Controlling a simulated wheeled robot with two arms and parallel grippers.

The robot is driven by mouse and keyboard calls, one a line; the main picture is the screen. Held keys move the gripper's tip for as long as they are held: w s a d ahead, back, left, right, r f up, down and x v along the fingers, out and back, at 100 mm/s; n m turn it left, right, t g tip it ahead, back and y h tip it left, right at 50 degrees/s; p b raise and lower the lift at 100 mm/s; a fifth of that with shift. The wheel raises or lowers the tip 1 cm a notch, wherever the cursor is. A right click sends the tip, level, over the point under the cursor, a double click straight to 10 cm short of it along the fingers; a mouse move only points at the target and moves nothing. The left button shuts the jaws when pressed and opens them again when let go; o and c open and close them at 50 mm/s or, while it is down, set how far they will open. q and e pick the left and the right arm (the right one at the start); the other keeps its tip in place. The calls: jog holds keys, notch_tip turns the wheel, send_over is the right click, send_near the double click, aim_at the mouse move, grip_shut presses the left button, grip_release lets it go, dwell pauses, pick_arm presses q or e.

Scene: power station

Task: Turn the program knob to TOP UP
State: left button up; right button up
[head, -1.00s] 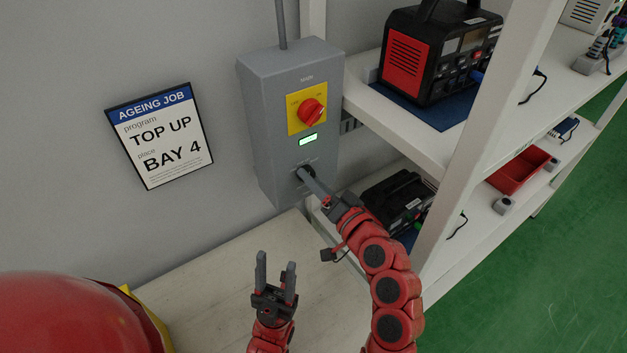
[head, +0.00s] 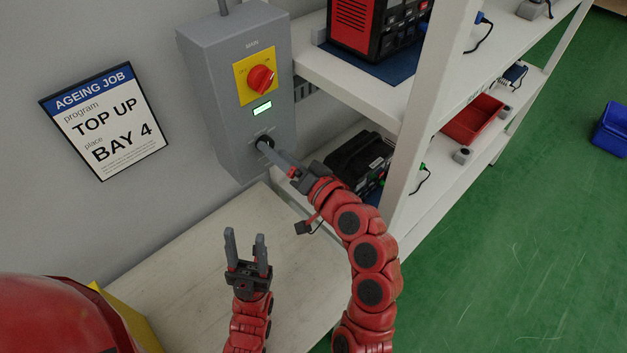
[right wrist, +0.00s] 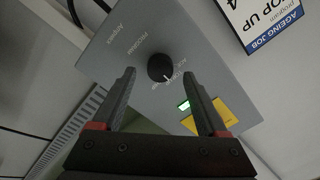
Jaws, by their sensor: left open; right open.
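The dark round program knob (head: 265,141) is low on the front of the grey wall box (head: 233,100). In the right wrist view the knob (right wrist: 160,67) has a white mark pointing down and slightly right; printed labels around it are too small and tilted to read surely. My right gripper (head: 267,149) is open at the knob, partly covering it in the head view. In the right wrist view its fingertips (right wrist: 162,76) lie either side of the knob; contact cannot be told. My left gripper (head: 246,240) is open and empty over the pale bench.
A red MAIN switch (head: 261,80) on a yellow plate and a small lit display (head: 262,109) sit above the knob. A wall sign (head: 104,120) reads TOP UP, BAY 4. White shelving (head: 407,120) with black units stands right of the box, close to my right arm.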

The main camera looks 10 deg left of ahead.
jog(key=p+v, duration=0.5)
jog(key=v, duration=1)
jog(key=shift+s+d+p, duration=0.2)
jog(key=shift+s+p, duration=0.05)
jog(key=shift+p, duration=0.15)
